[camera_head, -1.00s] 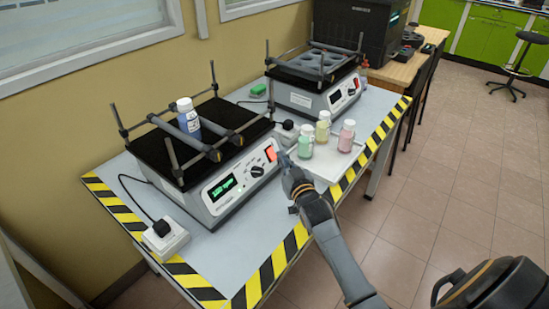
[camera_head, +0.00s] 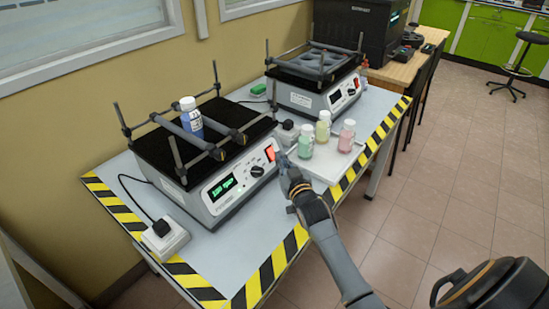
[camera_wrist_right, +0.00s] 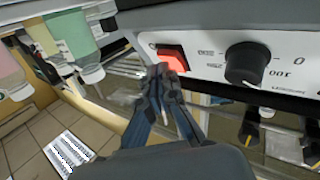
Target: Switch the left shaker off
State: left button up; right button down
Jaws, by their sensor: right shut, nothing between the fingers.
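The left shaker (camera_head: 215,200) stands on the table with its black platform, a lit green display (camera_head: 222,187), a dark knob (camera_head: 257,171) and a red switch (camera_head: 270,153) on its front panel. A blue bottle (camera_head: 190,117) stands between its bars. My right gripper (camera_head: 281,158) is shut and empty, with its tips close to the red switch. In the right wrist view, the fingertips (camera_wrist_right: 163,72) are just below the glowing red switch (camera_wrist_right: 173,57); I cannot tell whether they touch it. The knob (camera_wrist_right: 247,64) is to the right. My left gripper is not in view.
A second shaker (camera_head: 318,90) stands farther back. Green, yellow and pink bottles (camera_head: 323,126) stand on a white tray (camera_head: 322,170) right of my gripper. A white power socket (camera_head: 163,238) is at the front left. Striped tape (camera_head: 270,270) edges the table.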

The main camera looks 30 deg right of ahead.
jog(key=shift+w+a+f, duration=0.1)
jog(key=shift+w+f, duration=0.1)
jog(key=shift+w, duration=0.05)
dwell(0.7)
jog(key=shift+s+d+r+p, duration=0.25)
jog(key=shift+s+r+p, duration=0.15)
jog(key=shift+s+p, duration=0.2)
jog(key=s+r+p, duration=0.1)
jog(key=s+d+r+p, duration=0.1)
jog(key=p, duration=0.1)
jog(key=s+r+p, duration=0.1)
jog(key=shift+s+d+p, duration=0.3)
jog(key=shift+s+p, duration=0.1)
